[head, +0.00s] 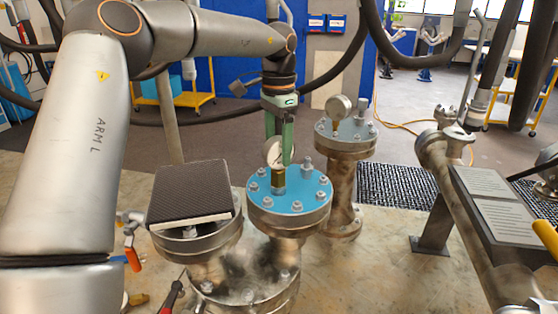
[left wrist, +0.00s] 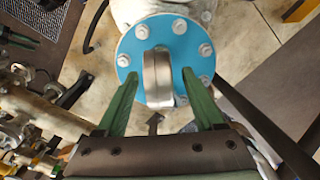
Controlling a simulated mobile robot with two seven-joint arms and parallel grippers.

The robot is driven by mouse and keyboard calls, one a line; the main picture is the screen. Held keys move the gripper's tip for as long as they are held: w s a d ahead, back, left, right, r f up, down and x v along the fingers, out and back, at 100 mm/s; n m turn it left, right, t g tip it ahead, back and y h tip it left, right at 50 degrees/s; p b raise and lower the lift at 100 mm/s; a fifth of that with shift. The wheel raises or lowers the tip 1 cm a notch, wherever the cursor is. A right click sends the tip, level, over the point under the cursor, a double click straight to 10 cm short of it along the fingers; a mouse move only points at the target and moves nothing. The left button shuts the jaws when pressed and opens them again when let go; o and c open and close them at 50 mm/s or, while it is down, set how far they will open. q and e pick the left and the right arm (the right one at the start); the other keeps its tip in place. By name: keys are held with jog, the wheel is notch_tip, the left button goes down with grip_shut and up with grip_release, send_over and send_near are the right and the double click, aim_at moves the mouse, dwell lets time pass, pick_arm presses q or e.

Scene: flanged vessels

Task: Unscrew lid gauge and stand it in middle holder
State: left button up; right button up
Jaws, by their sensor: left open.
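The lid gauge (head: 273,152) stands upright on the blue flanged lid (head: 312,197), its brass stem rising from the lid. In the left wrist view the gauge (left wrist: 157,78) shows edge-on between the two open fingers, with a visible gap on each side, over the blue lid (left wrist: 130,45). I cannot make out a middle holder. My right gripper is not in view.
A dark textured block (head: 190,187) lies on the flange left of the blue lid. A second flanged vessel (head: 346,135) with its own gauge (head: 338,107) stands behind right. A metal pipe (head: 462,215) and a panel with printed sheets (head: 500,215) are at the right.

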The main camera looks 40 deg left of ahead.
pick_arm(q)
notch_tip(320, 180, up, 12)
jog(key=p, duration=0.3)
jog(key=shift+r, duration=0.25)
jog(key=shift+c, duration=0.4)
